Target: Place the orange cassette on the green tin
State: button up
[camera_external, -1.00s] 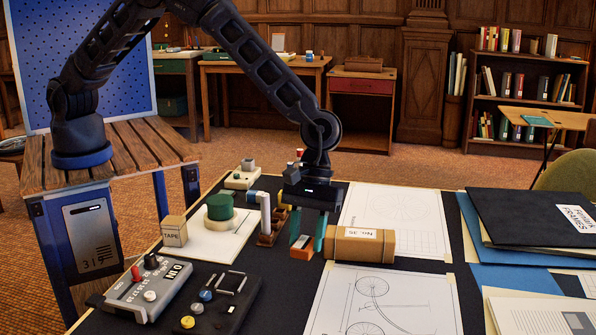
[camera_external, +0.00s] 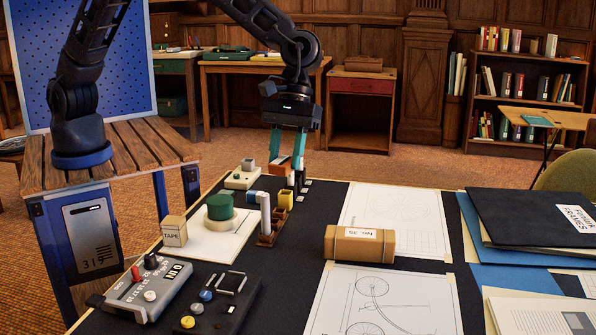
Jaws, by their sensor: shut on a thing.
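My gripper (camera_external: 286,160) is shut on the orange cassette (camera_external: 280,167) and holds it in the air above the far edge of the table. The cassette looks tilted between the teal fingers. The green tin (camera_external: 220,206) stands on a cream round base on a white sheet, left of and nearer than the gripper. The cassette and tin are apart. The tin's top is bare.
A small yellow cup (camera_external: 285,199) and a grey-blue pipe-like piece (camera_external: 262,206) in a brown holder stand between gripper and tin. A tape box (camera_external: 174,231) is left of the tin. A cardboard box (camera_external: 359,244) lies right. A grey control box (camera_external: 149,290) is in front.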

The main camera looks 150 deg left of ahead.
jog(key=s+d+r, duration=0.1)
jog(key=s+r, duration=0.2)
jog(key=s, duration=0.9)
jog(key=r+m, duration=0.2)
send_over(219, 200)
jog(key=a, duration=0.1)
jog(key=shift+h, duration=0.3)
jog(key=f, duration=2)
jog(key=shift+s+a+f, duration=0.15)
jog(key=shift+s, duration=0.15)
jog(key=o, duration=1)
jog(key=shift+f, duration=0.1)
jog(key=v, duration=1.2)
jog(key=shift+w+r, duration=0.2)
jog(key=shift+r, duration=0.05)
